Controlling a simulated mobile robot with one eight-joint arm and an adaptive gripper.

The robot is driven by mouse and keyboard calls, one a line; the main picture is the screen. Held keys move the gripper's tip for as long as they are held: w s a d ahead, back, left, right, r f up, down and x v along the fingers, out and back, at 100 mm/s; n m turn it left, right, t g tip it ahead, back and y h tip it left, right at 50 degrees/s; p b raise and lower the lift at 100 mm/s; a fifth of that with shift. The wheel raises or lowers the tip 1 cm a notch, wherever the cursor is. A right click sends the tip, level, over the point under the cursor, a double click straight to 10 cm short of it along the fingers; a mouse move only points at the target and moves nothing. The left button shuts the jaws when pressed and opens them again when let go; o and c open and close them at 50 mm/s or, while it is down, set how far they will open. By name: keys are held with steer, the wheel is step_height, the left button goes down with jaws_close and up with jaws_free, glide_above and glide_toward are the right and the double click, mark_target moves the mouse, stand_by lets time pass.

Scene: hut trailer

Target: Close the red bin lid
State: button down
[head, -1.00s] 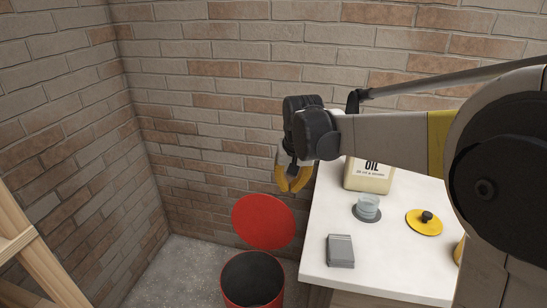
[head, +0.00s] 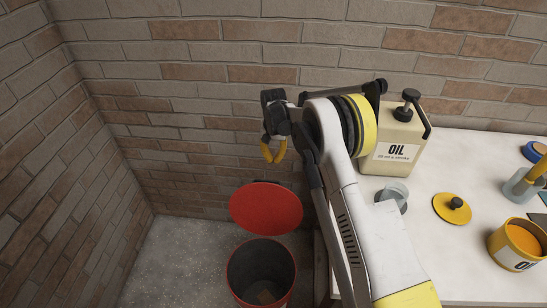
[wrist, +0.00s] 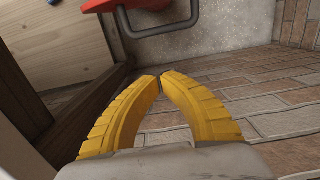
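The red bin (head: 232,284) stands on the floor left of the white table, its mouth open and something small and brownish inside. Its round red lid (head: 266,208) stands raised behind the mouth, towards the brick wall. My gripper (head: 272,161) hangs above and behind the lid near the wall, apart from it. Its yellow fingers curve together, and their tips meet in the wrist view (wrist: 160,76) with nothing between them. A red part of the bin or lid (wrist: 102,5) shows at the top of the wrist view, beside a dark bent bar (wrist: 163,30).
Brick walls close the back and left. The floor (head: 175,265) left of the bin is clear.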

steer(key=s+f+b, duration=0.3)
steer(key=f, duration=0.2)
steer(key=shift+s+a, duration=0.4)
